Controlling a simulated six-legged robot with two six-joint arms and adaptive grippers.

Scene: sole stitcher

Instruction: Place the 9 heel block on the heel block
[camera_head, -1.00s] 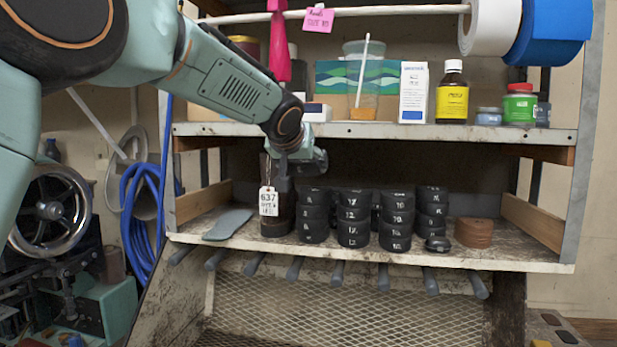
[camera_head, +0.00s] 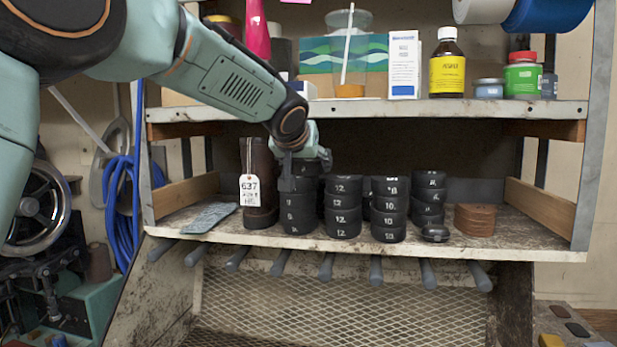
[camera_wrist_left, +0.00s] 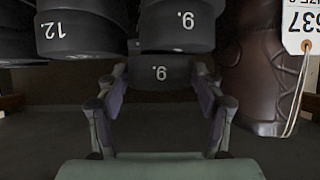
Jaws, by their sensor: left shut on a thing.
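My left gripper (camera_head: 298,170) is over the leftmost front stack of black heel blocks, beside the brown boot. It is shut on a black 9 heel block (camera_wrist_left: 160,74), which sits between the fingers in the left wrist view. Another block marked 9 (camera_wrist_left: 178,27) shows close to it, in the stack (camera_head: 298,214) under the gripper. That view looks upside down. I cannot tell whether the held block touches the stack. My right gripper is not in view.
The tagged boot (camera_head: 259,190) stands close left of the stack. A stack marked 12 (camera_head: 342,209) and more black stacks stand to the right. Brown discs (camera_head: 475,219) lie farther right. The upper shelf (camera_head: 390,110) hangs over the arm's end.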

